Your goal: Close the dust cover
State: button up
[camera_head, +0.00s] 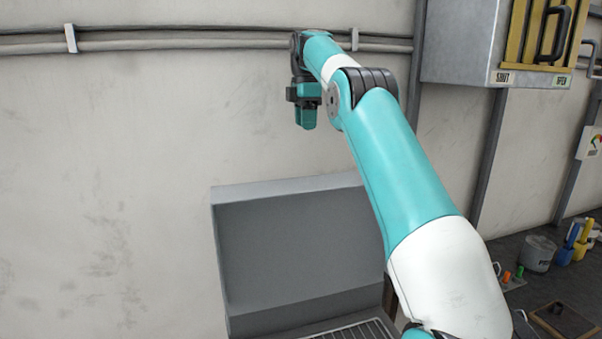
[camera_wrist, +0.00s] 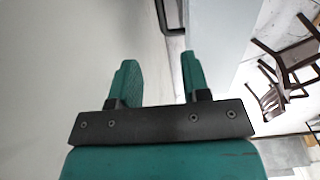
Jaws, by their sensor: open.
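A grey box-shaped cover (camera_head: 300,250), which I take to be the dust cover, stands raised against the wall with its hollow inside showing. Part of a wire rack (camera_head: 355,331) shows below it at the bottom edge. My gripper (camera_head: 306,122) hangs fingers-down in front of the wall, above the cover in the picture and apart from it. In the wrist view my gripper's two teal fingers (camera_wrist: 160,78) are spread with nothing between them. A grey panel (camera_wrist: 218,28) lies beyond the right finger; I cannot tell if it is the cover.
My arm hides the cover's right side. A grey cabinet (camera_head: 455,45) with a yellow handled front (camera_head: 540,35) is on the wall at upper right. A dark worktop at lower right holds a grey pot (camera_head: 538,254) and bottles (camera_head: 572,243). Chairs (camera_wrist: 285,45) show in the wrist view.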

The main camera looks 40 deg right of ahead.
notch_tip(320, 180, down, 16)
jog(key=shift+r+p, duration=0.15)
jog(key=shift+p, duration=0.8)
jog(key=shift+a, duration=0.1)
grip_shut()
